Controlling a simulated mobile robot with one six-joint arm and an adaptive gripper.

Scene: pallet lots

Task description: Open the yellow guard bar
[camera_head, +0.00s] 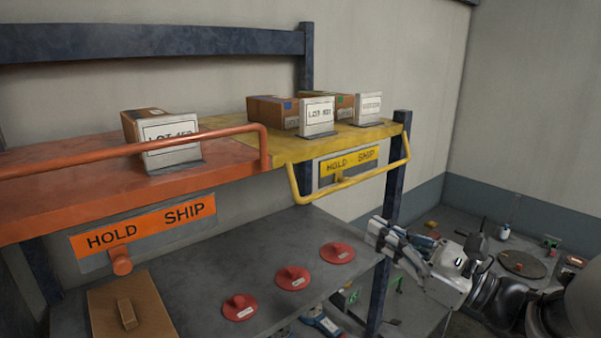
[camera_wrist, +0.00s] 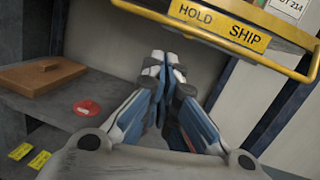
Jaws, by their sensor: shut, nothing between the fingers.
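The yellow guard bar (camera_head: 350,184) hangs below the front edge of the yellow shelf bay (camera_head: 290,148), in front of the yellow HOLD/SHIP plate (camera_head: 348,162). Its top side is clear of the lots. In the wrist view the bar (camera_wrist: 222,43) runs across the upper right, below the plate (camera_wrist: 222,22). My gripper (camera_head: 373,230) is below and in front of the bar's right part, apart from it. In the wrist view its fingertips (camera_wrist: 165,62) are together and empty, under the bar.
An orange bar (camera_head: 130,150) stands raised across the orange bay beside a boxed lot (camera_head: 160,128). Boxed lots (camera_head: 275,112) stand in the yellow bay. The grey lower shelf (camera_head: 300,225) holds red discs (camera_head: 293,277) and a brown lidded box (camera_head: 125,308). A dark post (camera_head: 378,290) stands near my gripper.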

